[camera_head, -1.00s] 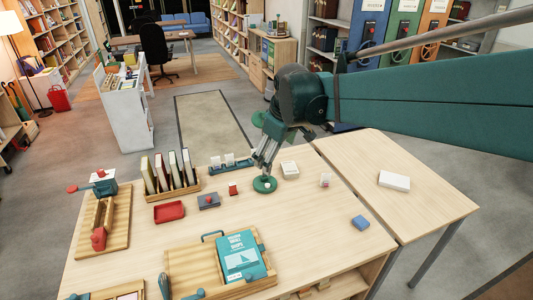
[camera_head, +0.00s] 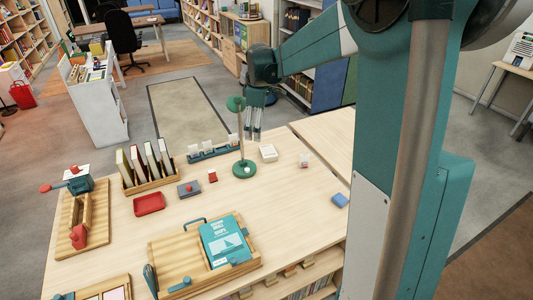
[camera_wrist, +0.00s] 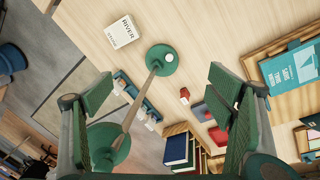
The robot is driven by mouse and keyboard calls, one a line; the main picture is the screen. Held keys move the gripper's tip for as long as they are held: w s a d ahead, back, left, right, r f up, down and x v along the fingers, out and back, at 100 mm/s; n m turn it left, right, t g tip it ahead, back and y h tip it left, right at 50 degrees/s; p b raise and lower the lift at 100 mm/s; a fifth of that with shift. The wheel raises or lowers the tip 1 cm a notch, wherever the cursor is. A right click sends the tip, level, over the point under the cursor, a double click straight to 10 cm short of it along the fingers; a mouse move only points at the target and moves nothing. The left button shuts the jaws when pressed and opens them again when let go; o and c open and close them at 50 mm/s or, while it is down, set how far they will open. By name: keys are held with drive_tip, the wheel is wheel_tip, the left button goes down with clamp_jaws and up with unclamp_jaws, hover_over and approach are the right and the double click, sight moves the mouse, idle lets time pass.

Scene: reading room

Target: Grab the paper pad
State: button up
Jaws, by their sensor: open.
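A small white pad-like block (camera_head: 267,152) with dark print lies flat on the wooden table, right of a green round-based stand (camera_head: 245,168). In the wrist view the white block (camera_wrist: 124,31) is at the upper left, its print readable as "RIVER". I cannot tell for sure that it is the paper pad. My gripper (camera_head: 253,132) hangs beyond the stand and block in the head view, apart from the block. In the wrist view my gripper (camera_wrist: 160,88) has its green fingers wide apart with nothing held. The stand's pole crosses the space seen between them.
A book rack (camera_head: 149,167), red tray (camera_head: 149,204), blue-grey box (camera_head: 189,189) and wooden tray (camera_head: 170,259) with a teal booklet (camera_head: 226,241) occupy the table. My arm hides much of the right side.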

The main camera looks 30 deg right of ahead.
drive_tip(key=w+d+f+n+g, duration=0.1)
drive_tip(key=w+d+f+n, duration=0.2)
drive_tip(key=w+d+f, duration=0.55)
drive_tip(key=n+g, duration=0.1)
drive_tip(key=n, duration=0.1)
hover_over(268, 151)
wheel_tip(268, 151, down, 11)
drive_tip(key=shift+d, duration=0.15)
drive_tip(key=shift+w+d+f, duration=0.1)
drive_tip(key=shift+d+f, duration=0.1)
drive_tip(key=shift+f, duration=0.2)
drive_tip(key=shift+f, duration=1.25)
drive_tip(key=shift+a+f+b, duration=0.2)
drive_tip(key=shift+f+b, duration=0.2)
drive_tip(key=shift+f, duration=2.2)
